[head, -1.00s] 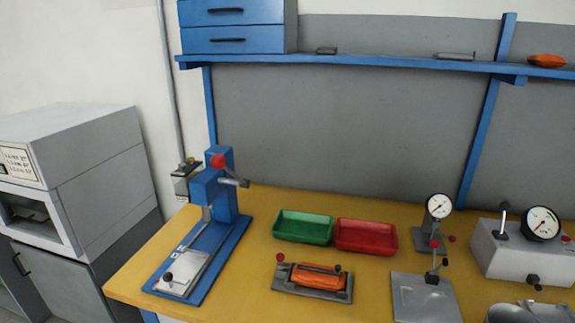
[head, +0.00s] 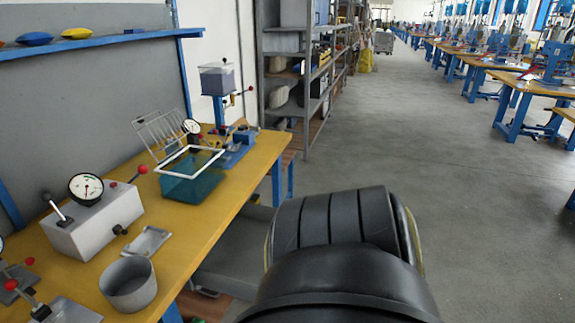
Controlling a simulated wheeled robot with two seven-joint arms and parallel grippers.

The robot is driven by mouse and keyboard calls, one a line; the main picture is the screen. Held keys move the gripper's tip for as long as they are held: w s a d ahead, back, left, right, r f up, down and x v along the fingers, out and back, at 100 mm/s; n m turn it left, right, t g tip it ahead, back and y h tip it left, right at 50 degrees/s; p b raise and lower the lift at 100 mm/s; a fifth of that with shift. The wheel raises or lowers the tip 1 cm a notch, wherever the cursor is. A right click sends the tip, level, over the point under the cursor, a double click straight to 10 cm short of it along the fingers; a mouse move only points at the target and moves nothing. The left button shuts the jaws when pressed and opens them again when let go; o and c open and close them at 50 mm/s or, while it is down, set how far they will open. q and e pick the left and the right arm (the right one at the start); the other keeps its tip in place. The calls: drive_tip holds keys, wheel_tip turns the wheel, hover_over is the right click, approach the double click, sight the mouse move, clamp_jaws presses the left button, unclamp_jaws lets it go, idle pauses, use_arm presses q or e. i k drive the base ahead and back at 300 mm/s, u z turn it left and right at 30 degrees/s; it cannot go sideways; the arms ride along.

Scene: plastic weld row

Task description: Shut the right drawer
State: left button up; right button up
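A grey box-like form (head: 232,246) sticks out from under the front edge of the yellow-topped table (head: 222,200). It could be a pulled-out drawer, but my own black arm link covers part of it and I cannot tell for sure. No drawer handle shows. Neither of my grippers is in view.
On the table stand a grey gauge box (head: 95,225), a round metal cup (head: 128,284), a small metal tray (head: 145,242) and a teal bin (head: 188,178) with a white rim. Grey shelving (head: 300,70) stands beyond. The floor (head: 400,130) to the right is open.

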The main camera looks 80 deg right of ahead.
sight(235, 267)
drive_tip(key=z, duration=2.75)
